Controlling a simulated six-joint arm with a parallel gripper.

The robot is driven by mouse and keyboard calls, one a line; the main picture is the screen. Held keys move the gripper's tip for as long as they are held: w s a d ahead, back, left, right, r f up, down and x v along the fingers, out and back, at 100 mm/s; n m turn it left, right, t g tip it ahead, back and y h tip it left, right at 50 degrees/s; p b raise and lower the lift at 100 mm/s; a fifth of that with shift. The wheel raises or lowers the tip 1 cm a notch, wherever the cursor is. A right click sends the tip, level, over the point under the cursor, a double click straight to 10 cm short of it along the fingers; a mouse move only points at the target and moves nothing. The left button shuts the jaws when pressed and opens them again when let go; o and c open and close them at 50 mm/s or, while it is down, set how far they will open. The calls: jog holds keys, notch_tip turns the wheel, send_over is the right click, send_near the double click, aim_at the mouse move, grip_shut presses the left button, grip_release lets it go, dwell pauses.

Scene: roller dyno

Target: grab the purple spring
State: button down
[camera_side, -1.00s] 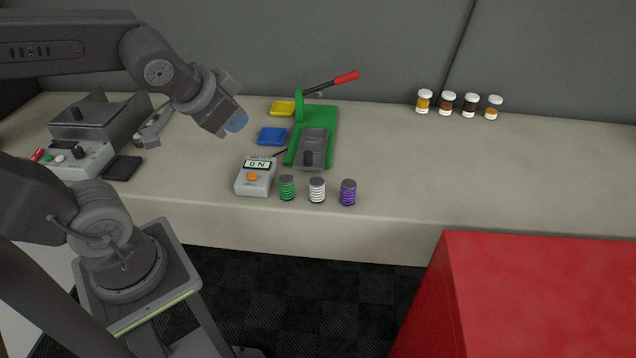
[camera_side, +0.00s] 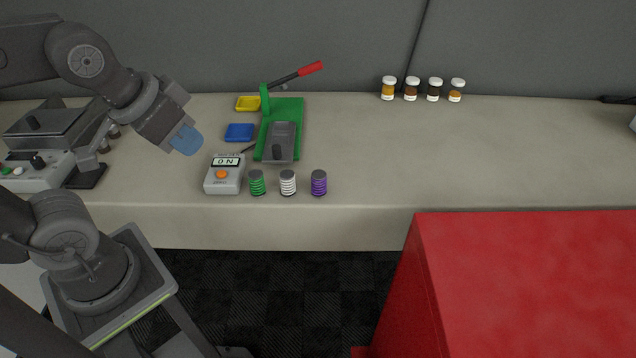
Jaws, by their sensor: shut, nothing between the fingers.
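The purple spring (camera_side: 319,183) stands upright near the front edge of the bench, at the right end of a row of three springs. The white spring (camera_side: 288,183) is beside it and the green spring (camera_side: 257,183) is at the row's left end. My gripper (camera_side: 186,140) is above the bench to the left of the springs, apart from all of them. Its blue fingertips are shut and hold nothing. Nothing hides the purple spring.
A grey meter (camera_side: 224,185) reading "ON" stands left of the green spring. Behind the springs is a green lever press (camera_side: 289,112) with a red handle. Blue (camera_side: 239,132) and yellow (camera_side: 248,103) trays lie left of it. The bench right of the purple spring is clear.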

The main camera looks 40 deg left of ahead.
jog(key=c, duration=1.9)
grip_release()
jog(key=o, duration=1.2)
jog(key=shift+o, duration=0.2)
jog(key=n+g, duration=0.6)
jog(key=n, duration=1.1)
send_over(319, 174)
notch_tip(319, 174, down, 6)
jog(key=f, duration=0.8)
jog(key=shift+s+a+f, duration=0.1)
jog(key=shift+s+a, duration=0.05)
jog(key=shift+a, duration=0.2)
jog(key=shift+d+f, duration=0.2)
jog(key=shift+f, duration=1.2)
jog(key=shift+d+f, duration=0.2)
jog(key=shift+f, duration=1.15)
